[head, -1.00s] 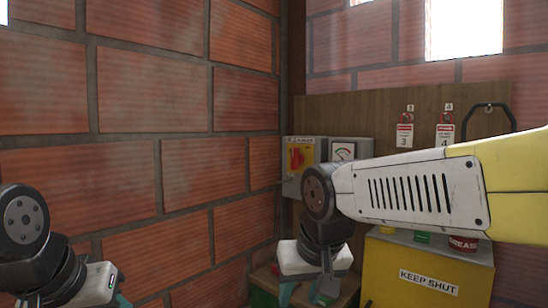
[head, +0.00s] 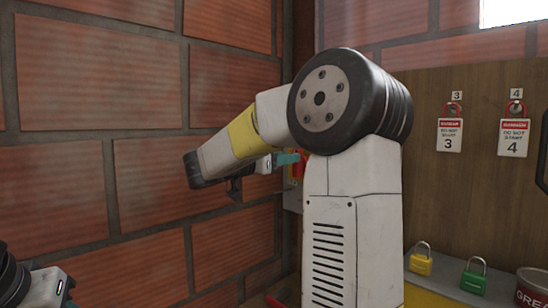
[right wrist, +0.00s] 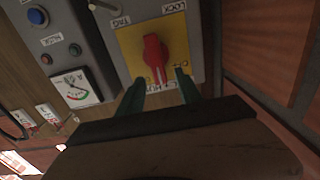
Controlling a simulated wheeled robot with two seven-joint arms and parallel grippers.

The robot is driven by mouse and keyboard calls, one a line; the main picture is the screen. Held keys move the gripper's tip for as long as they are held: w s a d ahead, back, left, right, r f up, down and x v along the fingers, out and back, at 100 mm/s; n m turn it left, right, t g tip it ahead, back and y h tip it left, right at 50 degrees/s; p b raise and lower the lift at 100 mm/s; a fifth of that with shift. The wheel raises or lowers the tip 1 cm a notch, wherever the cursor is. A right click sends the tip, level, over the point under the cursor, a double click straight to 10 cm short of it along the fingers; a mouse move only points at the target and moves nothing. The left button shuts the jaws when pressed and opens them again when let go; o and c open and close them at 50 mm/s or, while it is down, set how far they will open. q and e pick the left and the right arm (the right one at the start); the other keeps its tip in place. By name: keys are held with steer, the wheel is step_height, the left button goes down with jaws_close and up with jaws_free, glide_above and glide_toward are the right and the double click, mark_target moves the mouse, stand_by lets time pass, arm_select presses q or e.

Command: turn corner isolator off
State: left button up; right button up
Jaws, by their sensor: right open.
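The corner isolator is a grey box with a yellow plate (right wrist: 128,38) and a red rotary handle (right wrist: 154,58), seen tilted in the right wrist view. The handle's tip points towards my gripper. My right gripper (right wrist: 160,77) is open, its two teal fingers facing the plate, one on each side below the handle's tip. I cannot tell whether they touch it. In the head view, a bit of the red handle (head: 298,168) shows beside the teal fingertips; my right arm hides most of the isolator. Only part of my left wrist shows at the lower left; its fingers are not clear.
Beside the isolator is a grey box with a dial gauge (right wrist: 75,88) and a blue button (right wrist: 37,16). A brick wall (head: 90,190) stands close on the left. A yellow padlock (head: 421,260), a green padlock (head: 474,275) and a grease tin (head: 532,290) are at the right.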

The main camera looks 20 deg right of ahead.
mark_target(296, 177)
steer(key=x, duration=0.5)
steer(key=shift+d, duration=0.15)
jaws_close()
